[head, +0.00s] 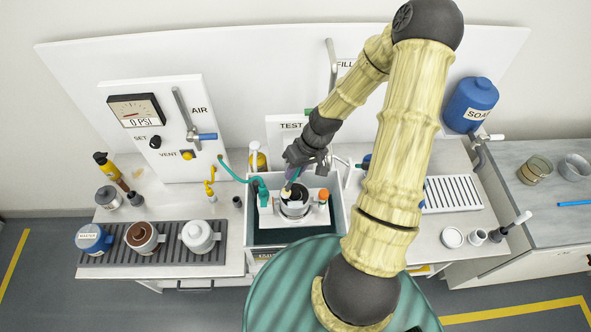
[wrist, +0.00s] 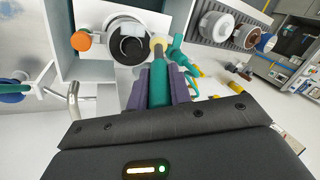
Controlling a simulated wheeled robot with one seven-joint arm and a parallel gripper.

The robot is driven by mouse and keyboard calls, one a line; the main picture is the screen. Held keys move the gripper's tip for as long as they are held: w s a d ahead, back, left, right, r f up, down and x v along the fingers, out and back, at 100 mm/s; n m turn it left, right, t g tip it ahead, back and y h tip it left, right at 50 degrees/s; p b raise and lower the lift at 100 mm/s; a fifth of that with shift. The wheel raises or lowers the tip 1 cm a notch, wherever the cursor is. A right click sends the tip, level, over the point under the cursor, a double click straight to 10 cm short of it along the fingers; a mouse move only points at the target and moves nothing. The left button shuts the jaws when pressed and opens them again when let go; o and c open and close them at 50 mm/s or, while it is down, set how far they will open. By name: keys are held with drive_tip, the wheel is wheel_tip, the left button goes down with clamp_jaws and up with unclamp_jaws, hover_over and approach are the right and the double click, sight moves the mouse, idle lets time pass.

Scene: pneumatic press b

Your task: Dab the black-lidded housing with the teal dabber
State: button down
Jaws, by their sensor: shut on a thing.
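The black-lidded housing (head: 294,209) sits upright in a white holder over the tank, between a teal fitting and an orange knob. In the wrist view the housing (wrist: 127,47) shows its dark round top and pale ring. My gripper (head: 292,176) is above it, pointing down, shut on the teal dabber (wrist: 159,82). In the head view my gripper hides most of the dabber.
A dark rack (head: 119,257) at left bears a blue, a brown and a white housing. The tank (head: 336,217) surrounds the holder. A gauge panel (head: 154,100) reads 0 PSI. A teal hose (head: 233,175) runs left of the holder. A blue soap bottle (head: 470,104) hangs at right.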

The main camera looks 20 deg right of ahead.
drive_tip(key=shift+r+p, duration=1.35)
drive_tip(key=shift+r, duration=0.2)
drive_tip(key=shift+f, duration=0.15)
